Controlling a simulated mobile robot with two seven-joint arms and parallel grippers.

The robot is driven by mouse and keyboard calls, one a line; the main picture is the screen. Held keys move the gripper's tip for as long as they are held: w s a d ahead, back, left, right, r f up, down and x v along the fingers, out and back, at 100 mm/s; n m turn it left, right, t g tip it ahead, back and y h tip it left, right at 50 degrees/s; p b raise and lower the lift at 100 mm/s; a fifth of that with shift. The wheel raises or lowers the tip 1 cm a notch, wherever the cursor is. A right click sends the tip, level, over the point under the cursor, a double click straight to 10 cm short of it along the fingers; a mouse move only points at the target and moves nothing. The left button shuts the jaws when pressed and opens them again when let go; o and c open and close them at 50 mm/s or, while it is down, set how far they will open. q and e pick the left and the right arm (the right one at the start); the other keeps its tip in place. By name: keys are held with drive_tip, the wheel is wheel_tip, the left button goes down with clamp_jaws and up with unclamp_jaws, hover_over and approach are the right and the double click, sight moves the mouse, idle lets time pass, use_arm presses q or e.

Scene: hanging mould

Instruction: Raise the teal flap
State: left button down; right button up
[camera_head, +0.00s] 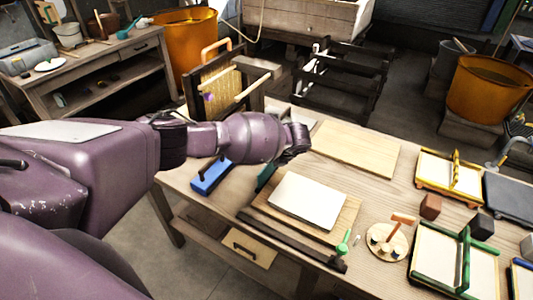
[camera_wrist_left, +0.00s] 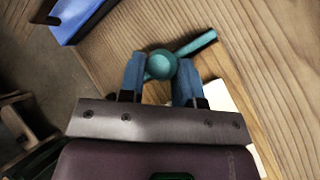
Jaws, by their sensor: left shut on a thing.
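A teal flap piece (camera_head: 265,177) shows in the head view between the blue block and the white slab, partly hidden by my left arm. In the left wrist view the teal part has a round knob (camera_wrist_left: 161,64) and a thin bar (camera_wrist_left: 197,43) reaching to the upper right. My left gripper (camera_wrist_left: 160,72) is shut on the knob, one finger on each side, low over the wooden table. In the head view my left gripper (camera_head: 290,155) is mostly hidden behind my wrist. My right gripper is in neither view.
A white slab (camera_head: 307,202) lies on a wooden board beside the teal part, with a dark bar (camera_head: 290,239) in front. A blue block (camera_head: 211,176) sits to the left. A bare board (camera_head: 357,149) lies behind. Framed pads (camera_head: 449,177) and small blocks crowd the right.

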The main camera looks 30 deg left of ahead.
use_arm(q)
drive_tip(key=shift+s+d+f, duration=0.2)
drive_tip(key=shift+d+f, duration=0.05)
drive_tip(key=shift+f, duration=0.1)
drive_tip(key=c, duration=1.3)
unclamp_jaws()
drive_tip(key=o, duration=0.5)
drive_tip(key=shift+w, duration=0.25)
drive_tip(key=v, duration=1.1)
drive_tip(key=shift+a+p, duration=0.1)
drive_tip(key=shift+p, duration=0.2)
